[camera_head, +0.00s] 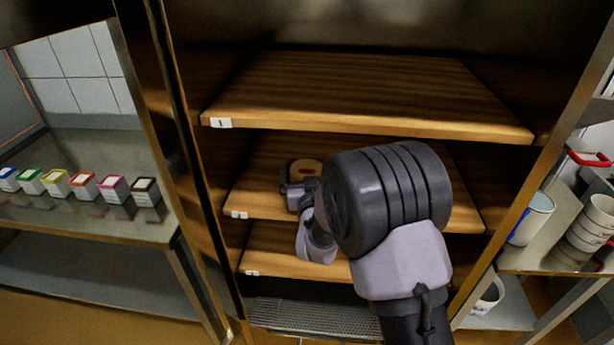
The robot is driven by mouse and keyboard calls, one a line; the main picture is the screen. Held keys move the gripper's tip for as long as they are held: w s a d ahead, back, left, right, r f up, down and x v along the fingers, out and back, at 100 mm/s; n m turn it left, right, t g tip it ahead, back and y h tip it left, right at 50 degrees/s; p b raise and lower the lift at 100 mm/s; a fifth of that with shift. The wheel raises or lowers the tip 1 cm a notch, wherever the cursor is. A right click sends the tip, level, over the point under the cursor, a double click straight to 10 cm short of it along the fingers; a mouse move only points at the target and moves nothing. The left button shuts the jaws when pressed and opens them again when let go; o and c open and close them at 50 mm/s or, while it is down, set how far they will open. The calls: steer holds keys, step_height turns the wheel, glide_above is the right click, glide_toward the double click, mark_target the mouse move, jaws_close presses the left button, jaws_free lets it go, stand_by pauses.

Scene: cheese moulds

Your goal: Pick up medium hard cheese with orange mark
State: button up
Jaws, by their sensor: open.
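My gripper (297,188) is at the cheese's near edge, over the middle shelf. It looks small and dark here, and its fingertips are partly hidden. It is open, and I see nothing held in it. Whether it touches the cheese, I cannot tell. My arm covers the right part of the middle shelf.
The top shelf (350,95) is bare and overhangs the middle one. The lower shelf (275,255) looks empty where visible. Metal cabinet posts (180,110) stand either side. Several coloured boxes (112,187) line the left counter. White moulds (590,225) stand at the right.

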mark_target(307, 168)
steer(key=shift+r, duration=0.1)
steer(key=c, duration=1.2)
steer(key=shift+r, duration=0.2)
step_height(307, 168, up, 4)
steer(key=shift+f+p, duration=0.2)
steer(key=shift+p, duration=0.75)
steer(key=s+a, duration=0.3)
steer(key=s, duration=0.4)
steer(key=s+a+r, duration=0.1)
steer(key=s+a, duration=0.2)
steer(key=s, duration=0.4)
steer(key=shift+s+a+p, duration=0.2)
steer(key=shift+s+p, duration=0.2)
steer(key=shift+p, duration=0.05)
